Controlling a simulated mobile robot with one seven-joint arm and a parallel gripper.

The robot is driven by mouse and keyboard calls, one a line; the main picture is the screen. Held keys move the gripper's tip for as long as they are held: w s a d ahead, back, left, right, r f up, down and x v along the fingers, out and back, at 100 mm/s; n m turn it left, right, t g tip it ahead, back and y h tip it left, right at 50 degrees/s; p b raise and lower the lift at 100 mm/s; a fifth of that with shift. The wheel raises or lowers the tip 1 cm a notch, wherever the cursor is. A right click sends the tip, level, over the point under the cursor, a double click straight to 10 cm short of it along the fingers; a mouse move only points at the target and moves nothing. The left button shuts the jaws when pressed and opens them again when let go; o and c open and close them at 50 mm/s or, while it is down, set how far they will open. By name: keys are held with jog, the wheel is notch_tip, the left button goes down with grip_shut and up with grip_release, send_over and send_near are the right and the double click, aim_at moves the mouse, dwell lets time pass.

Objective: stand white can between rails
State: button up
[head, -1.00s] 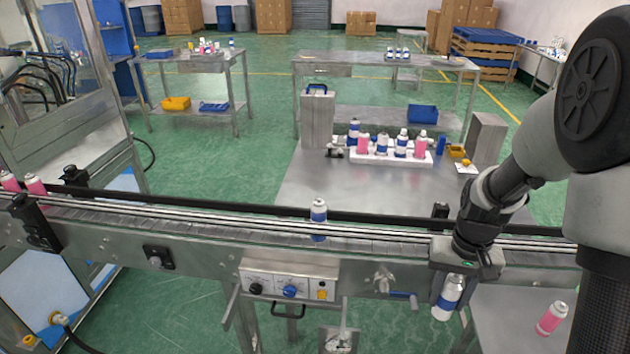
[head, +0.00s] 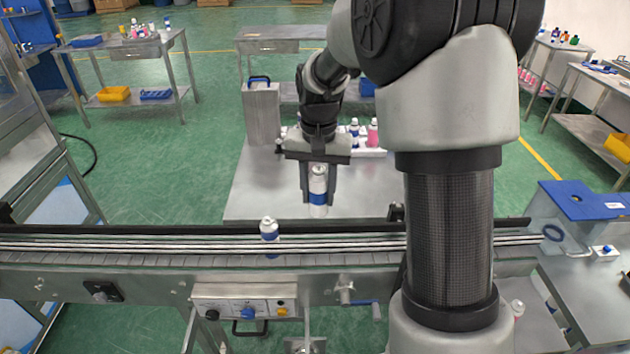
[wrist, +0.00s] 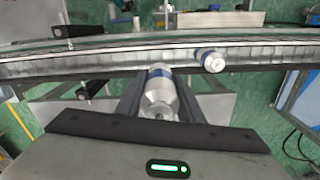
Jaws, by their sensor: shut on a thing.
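My gripper (head: 318,190) is shut on a white can with a blue band (head: 318,186) and holds it upright in the air, beyond the conveyor in the head view. The held can also shows between the fingers in the wrist view (wrist: 159,95). The rails (head: 150,244) run across the conveyor. Another white and blue can (head: 269,229) stands on the conveyor between the rails, left of my gripper. It also shows in the wrist view (wrist: 211,61). The held can's lower end is hidden in the wrist view.
A control box (head: 245,302) is on the conveyor's near side. The conveyor left of the standing can is clear.

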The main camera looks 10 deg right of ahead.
jog(key=shift+s+f, duration=0.25)
jog(key=shift+f, duration=0.75)
jog(key=shift+w+f+b, duration=0.1)
jog(key=shift+f+b, duration=0.8)
jog(key=shift+f, duration=0.9)
jog(key=shift+f+b, duration=2.85)
jog(key=shift+f, duration=1.25)
jog(key=shift+a+f+b, duration=0.1)
jog(key=shift+f+b, duration=0.25)
jog(key=shift+f, duration=0.2)
jog(key=o, duration=1.1)
jog(key=shift+o, duration=0.2)
notch_tip(320, 180, up, 18)
jog(key=f, duration=0.1)
send_over(318, 211)
jog(key=w, duration=0.1)
jog(key=shift+w+d+r+p, duration=0.2)
jog(key=shift+r+p, duration=0.05)
jog(key=shift+p, duration=0.15)
